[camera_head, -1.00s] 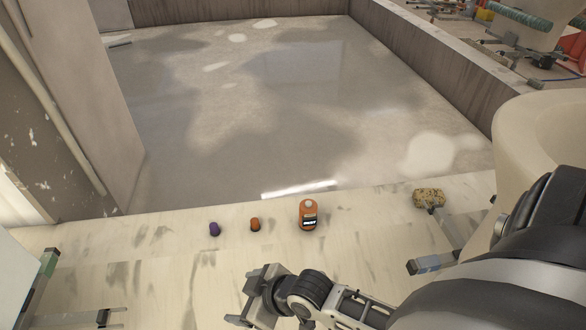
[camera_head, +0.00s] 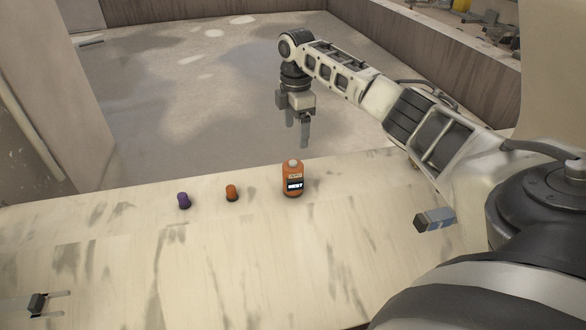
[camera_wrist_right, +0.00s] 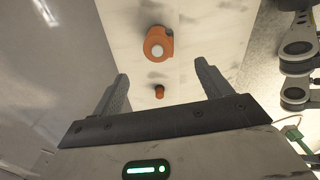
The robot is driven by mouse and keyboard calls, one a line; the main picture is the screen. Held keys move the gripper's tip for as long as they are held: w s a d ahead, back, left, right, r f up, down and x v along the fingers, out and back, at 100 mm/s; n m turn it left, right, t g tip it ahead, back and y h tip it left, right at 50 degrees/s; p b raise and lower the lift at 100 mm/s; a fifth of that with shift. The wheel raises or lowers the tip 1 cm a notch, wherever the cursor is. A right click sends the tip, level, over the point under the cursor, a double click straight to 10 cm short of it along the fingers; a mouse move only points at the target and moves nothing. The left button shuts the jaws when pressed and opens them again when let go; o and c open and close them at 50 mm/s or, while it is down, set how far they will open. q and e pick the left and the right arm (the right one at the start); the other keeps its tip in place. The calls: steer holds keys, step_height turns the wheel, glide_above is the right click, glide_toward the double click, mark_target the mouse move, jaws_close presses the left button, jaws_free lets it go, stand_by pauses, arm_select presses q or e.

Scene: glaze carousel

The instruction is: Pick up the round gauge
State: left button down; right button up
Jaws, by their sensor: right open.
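The only gauge-like thing I see is an orange rounded device (camera_head: 292,181) with a pale knob on top and a dark lettered display. It stands upright on the worn pale table (camera_head: 230,265) near its far edge. In the right wrist view it shows from above as an orange ring-like body (camera_wrist_right: 158,45) with a pale centre, beyond the fingertips. My right gripper (camera_head: 297,132) is raised behind it in the head view, fingers pointing down, open and empty, not touching it.
A small orange knob-like piece (camera_head: 231,193) and a purple one (camera_head: 184,201) stand left of the device. The near table is clear.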

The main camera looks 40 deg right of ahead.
mark_target(295, 162)
step_height(295, 162, down, 11)
steer(key=b, duration=0.4)
steer(key=shift+w, duration=0.15)
steer(key=shift+w+a+f+b, duration=0.1)
steer(key=shift+w+f+b, duration=0.1)
steer(key=shift+f+b, duration=1)
step_height(295, 162, down, 2)
steer(key=shift+f+b, duration=0.1)
steer(key=shift+b, duration=0.35)
arm_select(q)
steer(key=r+t+h, duration=0.1)
steer(key=w+d+r+n+t+h, duration=0.1)
steer(key=r, duration=0.1)
steer(key=shift+w+d+r+t+h, duration=0.15)
steer(key=shift+w+r+t+h, duration=0.1)
steer(key=shift+t+h, duration=0.15)
arm_select(e)
steer(key=c, duration=1)
